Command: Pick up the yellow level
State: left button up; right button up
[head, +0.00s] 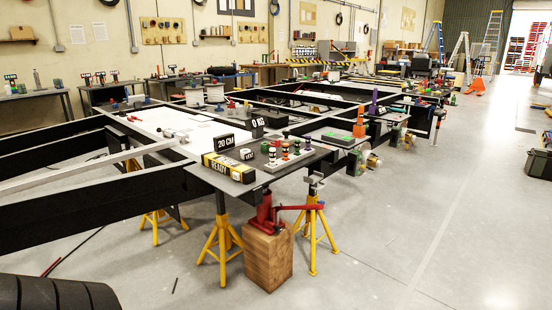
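I cannot make out with certainty a yellow level in the head view. The clearest yellow item on the near work plate (318,157) is a long yellow and black block (228,167) with lettering like "READY". It lies at the plate's left front edge, in front of a black "20 CM" sign (238,142). I cannot tell whether this block is the level. Neither of my grippers is in view, and nothing touches the block.
Several small bottles stand on a grey tray (279,163) right of the block. Yellow jack stands (220,240) and a red jack (266,214) on a wooden block (267,258) stand below. Black chassis beams (100,205) run left. Open floor (430,220) lies right.

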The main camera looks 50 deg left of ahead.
aim_at(226, 167)
jog(key=u, duration=0.8)
jog(key=i, duration=1.45)
jog(key=u, duration=1.35)
